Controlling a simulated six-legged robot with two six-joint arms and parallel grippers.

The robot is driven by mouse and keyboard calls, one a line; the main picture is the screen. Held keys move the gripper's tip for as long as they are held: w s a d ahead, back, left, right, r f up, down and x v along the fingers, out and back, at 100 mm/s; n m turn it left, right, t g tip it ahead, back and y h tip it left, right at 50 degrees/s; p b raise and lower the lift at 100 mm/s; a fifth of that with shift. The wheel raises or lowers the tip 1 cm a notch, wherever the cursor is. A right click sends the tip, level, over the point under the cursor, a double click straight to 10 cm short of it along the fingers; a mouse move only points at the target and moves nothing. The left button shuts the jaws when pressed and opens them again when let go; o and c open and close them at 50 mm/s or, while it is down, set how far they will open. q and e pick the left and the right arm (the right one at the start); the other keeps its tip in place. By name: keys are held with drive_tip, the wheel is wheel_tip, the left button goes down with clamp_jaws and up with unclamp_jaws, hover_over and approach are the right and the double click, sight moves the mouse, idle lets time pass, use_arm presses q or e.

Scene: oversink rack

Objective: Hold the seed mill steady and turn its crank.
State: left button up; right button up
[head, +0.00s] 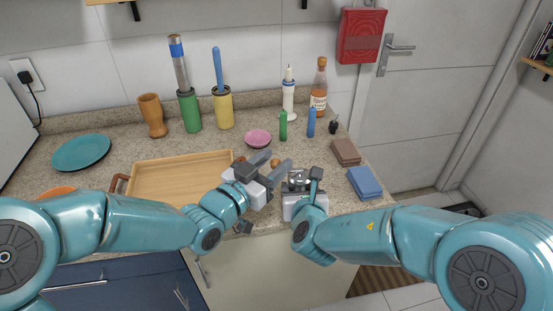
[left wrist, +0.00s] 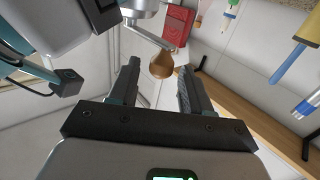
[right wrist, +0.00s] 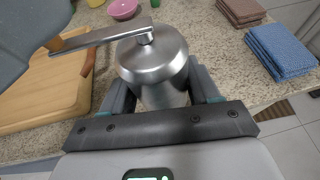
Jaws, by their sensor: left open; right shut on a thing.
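The seed mill (right wrist: 155,65) is a brushed metal cylinder with a domed lid. Its flat metal crank (right wrist: 105,37) points left from the lid's top in the right wrist view. My right gripper (head: 299,178) is shut around the mill's body, one finger on each side. In the left wrist view, the crank (left wrist: 150,35) ends in a brown, rounded knob (left wrist: 162,65). My left gripper (head: 273,164) is open, with the knob between its fingertips and gaps on both sides.
A wooden tray (head: 175,178) lies left of the mill, and a pink bowl (head: 258,138) stands behind it. Brown cloths (head: 345,152) and blue cloths (head: 364,182) lie to the right. Green (head: 283,126) and blue (head: 311,122) upright items stand farther back. The counter's front edge is close.

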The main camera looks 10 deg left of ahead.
use_arm(q)
drive_tip(key=shift+x, duration=0.8)
clamp_jaws()
drive_tip(key=shift+w+h, duration=0.1)
drive_tip(key=shift+h, duration=0.2)
